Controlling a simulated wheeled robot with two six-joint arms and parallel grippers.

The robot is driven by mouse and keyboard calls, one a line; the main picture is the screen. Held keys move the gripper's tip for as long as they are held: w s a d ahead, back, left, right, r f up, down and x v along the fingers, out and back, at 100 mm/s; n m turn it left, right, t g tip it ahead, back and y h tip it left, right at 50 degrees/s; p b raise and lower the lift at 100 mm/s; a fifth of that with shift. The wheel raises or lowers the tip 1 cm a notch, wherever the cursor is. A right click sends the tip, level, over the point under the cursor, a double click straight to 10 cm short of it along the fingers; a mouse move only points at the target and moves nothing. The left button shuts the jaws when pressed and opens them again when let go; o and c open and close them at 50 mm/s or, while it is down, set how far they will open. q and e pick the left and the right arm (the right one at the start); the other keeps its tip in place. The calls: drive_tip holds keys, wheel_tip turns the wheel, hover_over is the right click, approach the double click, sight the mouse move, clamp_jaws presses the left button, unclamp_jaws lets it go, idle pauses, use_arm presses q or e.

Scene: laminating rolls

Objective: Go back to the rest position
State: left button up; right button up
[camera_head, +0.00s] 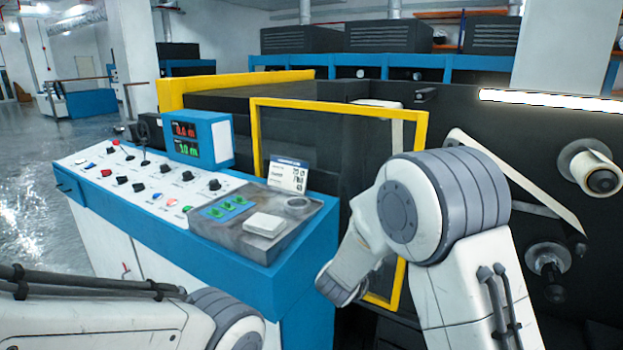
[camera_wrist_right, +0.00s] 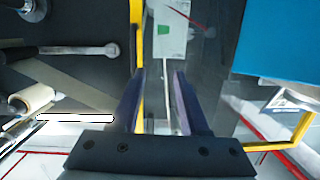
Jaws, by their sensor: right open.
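My right gripper (camera_wrist_right: 158,75) shows in the right wrist view with its two dark fingers apart. I see nothing held between them. In the head view my right arm comes in at the lower right and bends down in front of the yellow-framed guard (camera_head: 423,125). Its fingers cannot be made out there. My left arm enters low at the left edge of the head view. Its gripper is out of the picture.
A blue and white control console (camera_head: 150,205) stands left of my right arm. Its display box (camera_head: 198,138) sits on top. A dark machine with a white roll (camera_head: 590,168) and a lower spindle (camera_head: 548,258) stands at the right. Open floor (camera_head: 35,190) lies far left.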

drive_tip(key=s+f+n+g+y, duration=0.2)
drive_tip(key=s+f+g+y, duration=0.15)
drive_tip(key=s, duration=0.55)
drive_tip(key=s+f+n+g+y, duration=0.2)
drive_tip(key=s+f+n+g, duration=0.15)
drive_tip(key=s, duration=0.55)
drive_tip(key=s+f+n+g+y, duration=0.2)
drive_tip(key=s+f+g+y, duration=0.15)
drive_tip(key=s, duration=0.55)
drive_tip(key=s+a+r+n+g+p, duration=0.3)
drive_tip(key=s+a+r+n+p, duration=0.4)
drive_tip(key=s+a+r+p, duration=0.3)
drive_tip(key=s+a+r, duration=0.2)
drive_tip(key=a+r, duration=0.2)
drive_tip(key=r, duration=0.2)
drive_tip(key=shift+s+r+p, duration=0.15)
drive_tip(key=shift+s+p, duration=0.2)
drive_tip(key=shift+s, duration=0.05)
